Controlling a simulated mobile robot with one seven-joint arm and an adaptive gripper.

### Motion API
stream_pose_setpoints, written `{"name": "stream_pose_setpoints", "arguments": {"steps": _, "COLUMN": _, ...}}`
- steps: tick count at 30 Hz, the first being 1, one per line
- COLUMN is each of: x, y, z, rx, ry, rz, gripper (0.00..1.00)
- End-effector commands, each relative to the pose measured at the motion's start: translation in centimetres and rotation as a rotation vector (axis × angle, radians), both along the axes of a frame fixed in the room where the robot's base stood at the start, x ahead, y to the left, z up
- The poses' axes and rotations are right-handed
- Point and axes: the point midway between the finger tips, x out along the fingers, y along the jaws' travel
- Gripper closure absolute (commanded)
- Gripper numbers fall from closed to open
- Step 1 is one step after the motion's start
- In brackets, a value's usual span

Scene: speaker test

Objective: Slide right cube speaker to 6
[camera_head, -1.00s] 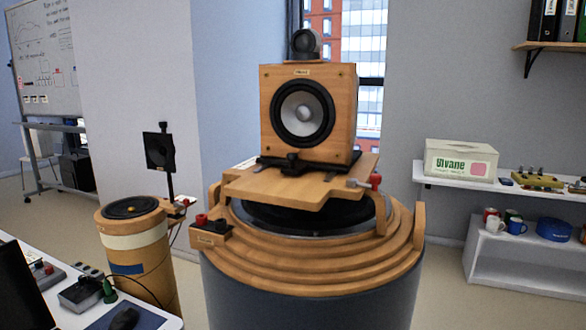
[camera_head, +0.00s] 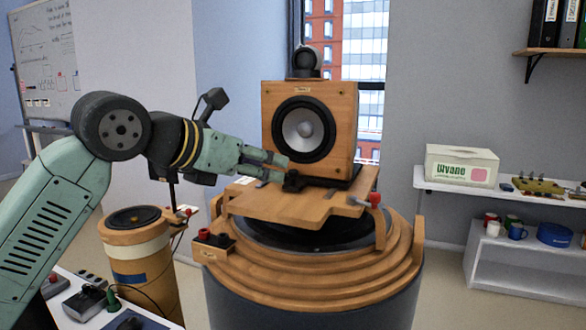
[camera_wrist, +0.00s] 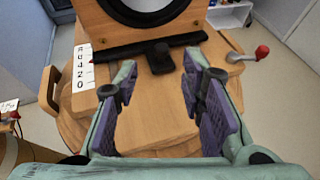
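The wooden cube speaker (camera_head: 310,125) with a round black-rimmed cone stands upright on a black sliding base on the wooden platform (camera_head: 300,207). A black knob (camera_head: 293,182) sticks out at the base's front; it also shows in the wrist view (camera_wrist: 160,56). A white number scale (camera_wrist: 83,68) lies left of the base, with 0 at the near end; a small red mark is at its edge, its exact reading unclear. My gripper (camera_wrist: 158,72) is open, its purple-padded fingers spread on either side of the knob with gaps visible. In the head view my gripper (camera_head: 280,165) reaches in from the left.
A crank with a red handle (camera_head: 374,199) sits at the platform's right. Red and black terminals (camera_head: 212,237) are at the lower left. A wooden cylinder speaker (camera_head: 138,255) stands left. Shelves (camera_head: 520,190) are at the right, away from the arm.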

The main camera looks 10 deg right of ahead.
Motion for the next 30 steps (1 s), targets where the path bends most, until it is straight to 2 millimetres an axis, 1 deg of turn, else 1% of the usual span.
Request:
{"name": "stream_pose_setpoints", "arguments": {"steps": 1, "x": 0.4, "y": -0.9, "z": -0.1, "rx": 0.000, "ry": 0.000, "rz": -0.006, "gripper": 0.63}}
{"name": "stream_pose_setpoints", "arguments": {"steps": 6, "x": 2.4, "y": -3.3, "z": -1.3, "rx": -0.003, "ry": 0.001, "rz": -0.006, "gripper": 0.63}}
{"name": "stream_pose_setpoints", "arguments": {"steps": 12, "x": 4.0, "y": -5.5, "z": -2.5, "rx": -0.005, "ry": 0.000, "rz": -0.006, "gripper": 0.63}}
{"name": "stream_pose_setpoints", "arguments": {"steps": 18, "x": 4.7, "y": -6.3, "z": -3.1, "rx": -0.004, "ry": -0.002, "rz": -0.005, "gripper": 0.63}}
{"name": "stream_pose_setpoints", "arguments": {"steps": 25, "x": 4.7, "y": -6.4, "z": -3.2, "rx": -0.005, "ry": -0.002, "rz": -0.005, "gripper": 0.63}}
{"name": "stream_pose_setpoints", "arguments": {"steps": 26, "x": 4.7, "y": -6.4, "z": -3.2, "rx": -0.005, "ry": -0.002, "rz": -0.005, "gripper": 0.64}}
{"name": "stream_pose_setpoints", "arguments": {"steps": 30, "x": 4.7, "y": -6.4, "z": -3.2, "rx": -0.005, "ry": -0.002, "rz": -0.005, "gripper": 0.73}}
